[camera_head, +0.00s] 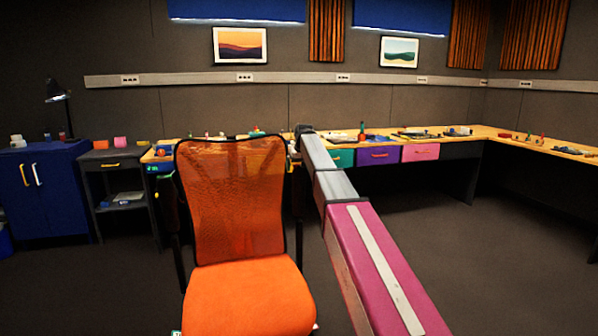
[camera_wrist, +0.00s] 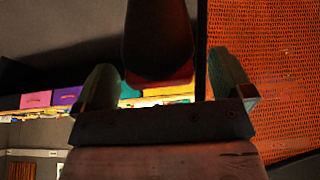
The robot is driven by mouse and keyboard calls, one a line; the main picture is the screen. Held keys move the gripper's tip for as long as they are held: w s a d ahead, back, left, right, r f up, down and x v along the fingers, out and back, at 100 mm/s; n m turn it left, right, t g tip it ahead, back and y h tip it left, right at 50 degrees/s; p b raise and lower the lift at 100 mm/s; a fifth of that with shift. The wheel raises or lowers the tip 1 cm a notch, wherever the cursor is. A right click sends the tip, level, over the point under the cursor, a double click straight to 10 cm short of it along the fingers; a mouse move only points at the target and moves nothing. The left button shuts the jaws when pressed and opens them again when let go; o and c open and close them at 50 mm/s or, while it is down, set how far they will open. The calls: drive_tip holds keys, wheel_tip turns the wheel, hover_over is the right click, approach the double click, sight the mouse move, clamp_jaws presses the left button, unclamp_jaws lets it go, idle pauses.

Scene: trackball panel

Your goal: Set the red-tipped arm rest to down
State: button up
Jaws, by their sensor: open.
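An orange office chair (camera_head: 248,298) with a mesh back stands in front of the bench in the head view. The mesh also fills the right of the wrist view (camera_wrist: 275,80). In the wrist view a dark arm rest (camera_wrist: 158,35) with a red tip comes down from the top, between the two fingers of my gripper (camera_wrist: 164,82). My gripper is open, with a finger on each side of the red tip. I cannot tell whether either finger touches it. In the head view my arm hides most of the gripper and the red tip.
A long bench (camera_head: 465,135) with small items and coloured drawers (camera_head: 378,156) runs behind the chair. A blue cabinet (camera_head: 40,195) and a dark shelf unit (camera_head: 122,200) stand at the left. The floor at the right (camera_head: 470,250) is clear.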

drive_tip(key=shift+x, duration=1.25)
